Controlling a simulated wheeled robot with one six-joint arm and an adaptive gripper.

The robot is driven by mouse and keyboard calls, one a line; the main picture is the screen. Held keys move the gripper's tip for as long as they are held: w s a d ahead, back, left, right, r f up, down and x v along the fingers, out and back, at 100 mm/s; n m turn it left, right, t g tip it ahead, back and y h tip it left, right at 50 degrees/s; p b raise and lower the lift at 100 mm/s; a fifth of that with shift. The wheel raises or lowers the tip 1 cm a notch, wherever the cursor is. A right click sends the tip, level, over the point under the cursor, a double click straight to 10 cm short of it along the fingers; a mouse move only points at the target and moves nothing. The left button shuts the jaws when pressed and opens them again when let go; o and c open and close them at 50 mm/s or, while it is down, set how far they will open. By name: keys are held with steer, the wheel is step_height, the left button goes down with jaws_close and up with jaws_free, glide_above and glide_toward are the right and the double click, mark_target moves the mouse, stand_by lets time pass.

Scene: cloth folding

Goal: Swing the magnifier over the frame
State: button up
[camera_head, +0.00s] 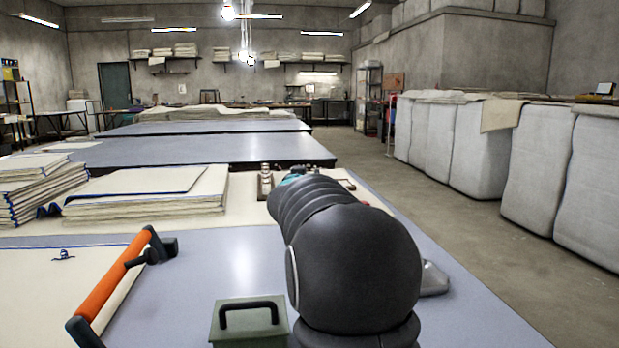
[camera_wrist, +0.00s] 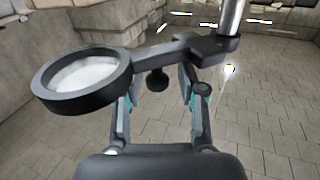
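The magnifier (camera_wrist: 88,82) shows in the wrist view as a black ring with a pale lens, at the left end of a dark arm. The arm runs right to a clamp block on a silver post (camera_wrist: 229,18). A black knob (camera_wrist: 157,80) hangs below the arm. My gripper (camera_wrist: 160,86) is open, its two fingers apart on either side of the knob; I see no clear contact. In the head view my own arm hides the gripper and most of what is before it. I cannot pick out the frame with certainty in either view.
An orange-handled black tool (camera_head: 114,275) stands on the table at left, by a cream cloth (camera_head: 50,290). A green box with a black handle (camera_head: 249,322) is close in front. Folded cloth stacks (camera_head: 150,192) lie behind. The blue-grey tabletop (camera_head: 190,290) is bare between them.

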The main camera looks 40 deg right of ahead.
steer(key=shift+d, duration=0.1)
steer(key=shift+s, duration=0.1)
steer(key=v, duration=1.2)
